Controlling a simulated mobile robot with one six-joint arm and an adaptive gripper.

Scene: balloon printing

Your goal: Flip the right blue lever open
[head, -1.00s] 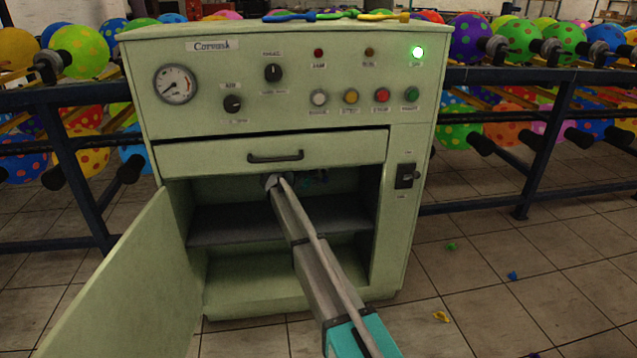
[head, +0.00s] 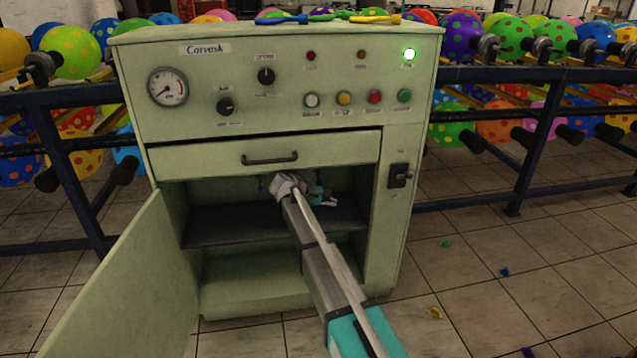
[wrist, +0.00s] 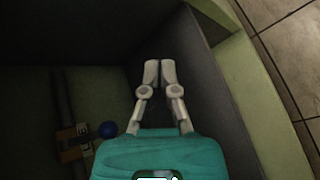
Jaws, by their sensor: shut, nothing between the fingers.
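The green cabinet (head: 262,88) has its lower compartment open, and my arm reaches into it. My gripper (head: 331,203) is inside, toward the right of the compartment. In the wrist view, my gripper (wrist: 160,68) has its fingertips together, with nothing between them. A small blue spot (head: 262,187) shows left of my arm in the head view. I cannot tell which lever either belongs to. No second blue lever is clearly visible.
The open cabinet door (head: 125,275) swings out at the left. A drawer (head: 330,148) is shut above the compartment, and a dark inner shelf (head: 225,225) lies below my gripper. The right side wall (wrist: 205,65) is close to the fingers. Balloon racks stand behind.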

